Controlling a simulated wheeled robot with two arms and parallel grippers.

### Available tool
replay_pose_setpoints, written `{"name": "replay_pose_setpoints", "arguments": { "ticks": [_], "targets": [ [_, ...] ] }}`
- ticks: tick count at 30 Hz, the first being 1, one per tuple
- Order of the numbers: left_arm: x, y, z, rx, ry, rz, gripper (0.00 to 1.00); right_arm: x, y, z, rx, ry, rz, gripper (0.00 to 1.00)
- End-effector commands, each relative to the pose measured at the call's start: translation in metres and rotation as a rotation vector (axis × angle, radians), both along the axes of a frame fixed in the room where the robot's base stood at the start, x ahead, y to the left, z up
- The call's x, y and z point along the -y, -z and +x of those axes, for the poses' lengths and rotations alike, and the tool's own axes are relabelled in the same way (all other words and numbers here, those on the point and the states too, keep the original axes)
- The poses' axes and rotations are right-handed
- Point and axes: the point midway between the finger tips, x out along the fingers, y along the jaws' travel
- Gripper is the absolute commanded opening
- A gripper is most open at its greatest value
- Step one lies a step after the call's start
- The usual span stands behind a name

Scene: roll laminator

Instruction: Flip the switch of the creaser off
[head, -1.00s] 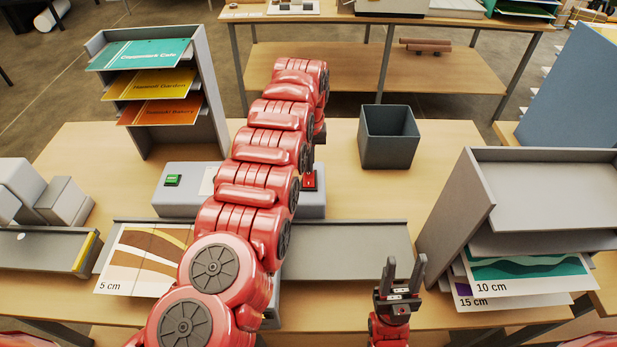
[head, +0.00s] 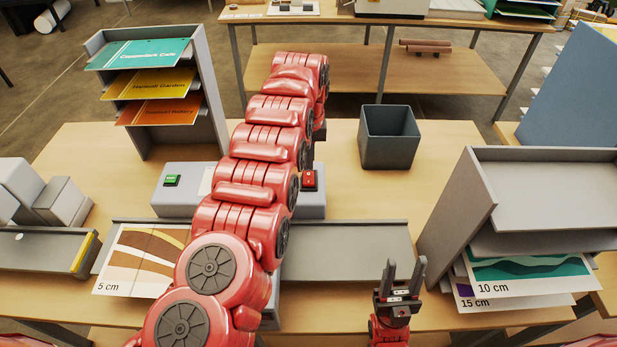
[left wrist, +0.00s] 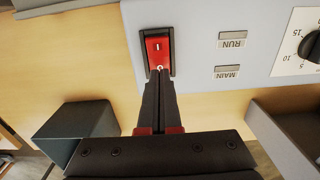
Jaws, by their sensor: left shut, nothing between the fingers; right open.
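The creaser (head: 180,201) is a grey machine on the wooden table, partly hidden behind my left arm. Its red rocker switch (head: 310,180) is at the right end of its top, and a green button (head: 172,180) is at the left end. In the left wrist view the switch (left wrist: 157,47) sits in a black frame, with a white mark on its upper part. My left gripper (left wrist: 159,72) is shut and empty, its fingertips at the lower end of the switch; contact is unclear. My right gripper (head: 404,270) is open and empty at the front of the table.
Plates marked RUN (left wrist: 232,39) and MAIN (left wrist: 227,72) and a black dial (left wrist: 312,46) are beside the switch. A dark open bin (head: 389,138) stands behind right. A sign rack (head: 212,95) is back left, a grey shelf (head: 462,205) right.

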Motion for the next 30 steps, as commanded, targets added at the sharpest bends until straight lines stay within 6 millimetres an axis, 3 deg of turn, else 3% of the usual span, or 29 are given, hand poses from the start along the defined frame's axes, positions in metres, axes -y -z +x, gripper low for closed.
{"name": "replay_pose_setpoints", "arguments": {
  "ticks": [16, 30],
  "targets": [
    [0.0, -0.05, 0.0, 0.002, -0.001, -0.001, 0.0, 0.0, -0.013, 0.0, 0.0, 0.0, 0.0, 0.46],
    [0.0, -0.051, 0.0, 0.001, 0.0, 0.0, 0.0, 0.0, -0.013, 0.0, 0.0, 0.0, 0.0, 0.46]
  ]
}}
